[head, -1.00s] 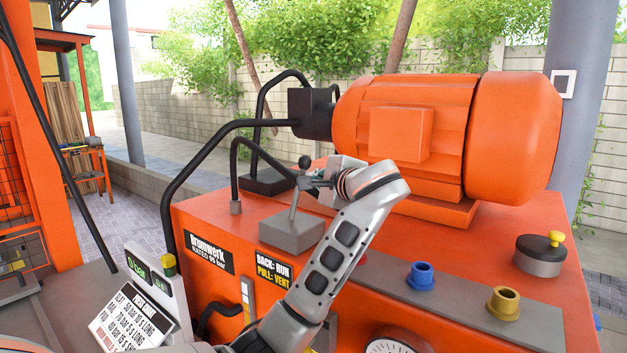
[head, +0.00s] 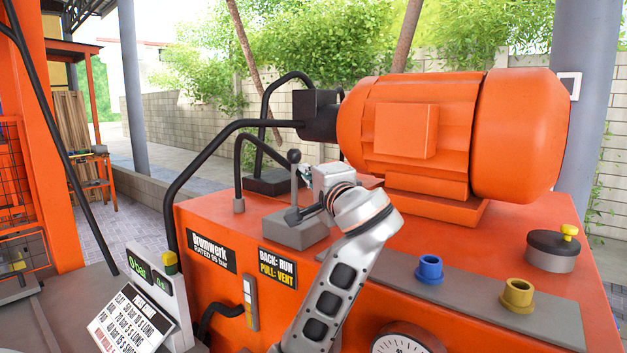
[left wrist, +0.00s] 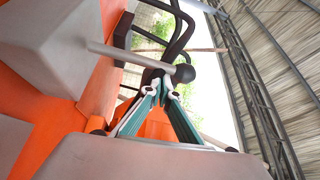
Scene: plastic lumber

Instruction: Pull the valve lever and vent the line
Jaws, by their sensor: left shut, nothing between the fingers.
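The valve lever (head: 294,185) is a thin grey rod with a dark ball knob, standing about upright on a grey block (head: 290,235) on the orange power unit. In the left wrist view its rod and knob (left wrist: 184,73) cross close to the fingertips. A label (head: 277,268) reads "BACK: RUN, PULL: VENT". A display (head: 140,266) reads 0 bar. My right gripper is out of view.
An orange motor (head: 420,130) stands behind my left gripper. Black pipes (head: 200,150) rise behind and left of the lever. Blue (head: 430,268) and yellow (head: 517,294) ports, a yellow-topped cap (head: 550,250) and a gauge (head: 405,345) lie to the right.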

